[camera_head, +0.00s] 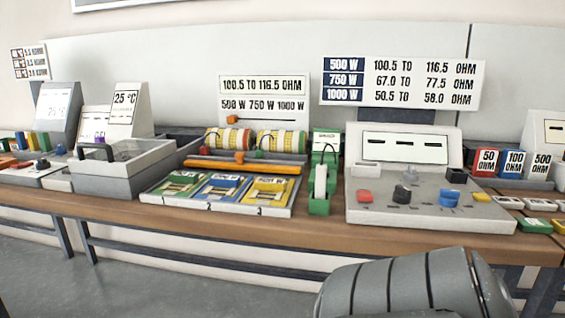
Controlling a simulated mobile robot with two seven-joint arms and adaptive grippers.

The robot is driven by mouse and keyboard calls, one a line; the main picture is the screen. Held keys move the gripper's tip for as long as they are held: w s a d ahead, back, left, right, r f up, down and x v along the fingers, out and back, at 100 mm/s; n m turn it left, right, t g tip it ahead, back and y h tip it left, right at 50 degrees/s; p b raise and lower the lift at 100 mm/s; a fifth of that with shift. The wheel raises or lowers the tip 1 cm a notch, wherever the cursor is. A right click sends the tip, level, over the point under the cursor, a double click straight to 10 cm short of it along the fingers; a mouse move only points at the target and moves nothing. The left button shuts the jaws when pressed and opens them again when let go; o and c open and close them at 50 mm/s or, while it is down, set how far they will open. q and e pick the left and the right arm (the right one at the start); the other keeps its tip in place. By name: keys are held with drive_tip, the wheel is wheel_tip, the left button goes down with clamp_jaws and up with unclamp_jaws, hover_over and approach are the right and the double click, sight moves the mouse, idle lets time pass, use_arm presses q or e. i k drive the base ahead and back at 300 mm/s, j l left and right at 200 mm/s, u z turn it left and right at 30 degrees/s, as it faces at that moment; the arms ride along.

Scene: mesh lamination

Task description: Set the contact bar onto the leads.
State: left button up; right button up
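A three-place tray (215,208) stands near the front edge of the bench, its places numbered. It holds a green panel (175,187), a blue panel (218,189) and a yellow panel (265,192). Small pale pieces lie on the panels; I cannot tell which parts are leads. A long orange bar (270,168) lies behind the panels, with a small orange block (239,157) by it. I cannot tell for sure which piece is the contact bar. Neither gripper is in view; only a grey link of my own arm shows at bottom right.
Two yellow patterned rolls (280,143) sit behind. A grey lidded box (118,175) stands left. Resistor blocks (485,162) are at right. The bench's front strip (200,222) is clear.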

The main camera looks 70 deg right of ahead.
sight(239, 165)
drive_tip(key=z, duration=1.7)
drive_tip(key=k, duration=0.1)
